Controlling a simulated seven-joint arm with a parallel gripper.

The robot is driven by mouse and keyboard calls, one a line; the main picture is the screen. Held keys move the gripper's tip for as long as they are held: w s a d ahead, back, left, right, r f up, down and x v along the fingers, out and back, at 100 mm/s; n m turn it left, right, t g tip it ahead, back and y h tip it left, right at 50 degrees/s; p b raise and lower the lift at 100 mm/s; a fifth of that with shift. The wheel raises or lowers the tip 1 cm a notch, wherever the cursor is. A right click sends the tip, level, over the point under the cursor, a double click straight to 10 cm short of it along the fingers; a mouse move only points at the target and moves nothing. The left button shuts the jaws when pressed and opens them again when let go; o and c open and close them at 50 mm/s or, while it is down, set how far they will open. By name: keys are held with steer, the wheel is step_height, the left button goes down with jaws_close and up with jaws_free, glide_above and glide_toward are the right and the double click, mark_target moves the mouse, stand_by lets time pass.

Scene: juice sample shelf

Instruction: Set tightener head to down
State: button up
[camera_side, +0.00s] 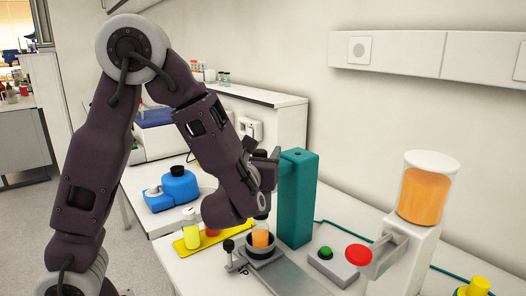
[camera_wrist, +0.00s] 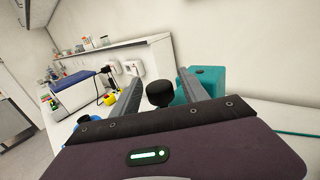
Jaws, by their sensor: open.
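The tightener is a teal column (camera_side: 298,200) on the bench, and it also shows in the wrist view (camera_wrist: 207,82). A black knob (camera_wrist: 159,93), seemingly part of the tightener head, lies between the two fingers of my gripper (camera_wrist: 161,76) in the wrist view. The fingers are apart, with a gap visible on both sides of the knob. In the side view my wrist covers most of the head. A bottle with orange juice (camera_side: 260,238) stands upright in a black holder (camera_side: 262,252) below my wrist, its top partly hidden.
A yellow tray (camera_side: 187,246) with a yellow bottle (camera_side: 191,232) is left of the holder. A blue device (camera_side: 176,188) stands behind it. A button box (camera_side: 330,264) and an orange juice dispenser (camera_side: 424,190) stand to the right. A wall is behind.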

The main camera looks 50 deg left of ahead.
steer(key=v, duration=0.5)
steer(key=shift+s+d, duration=0.15)
steer(key=shift+s, duration=0.1)
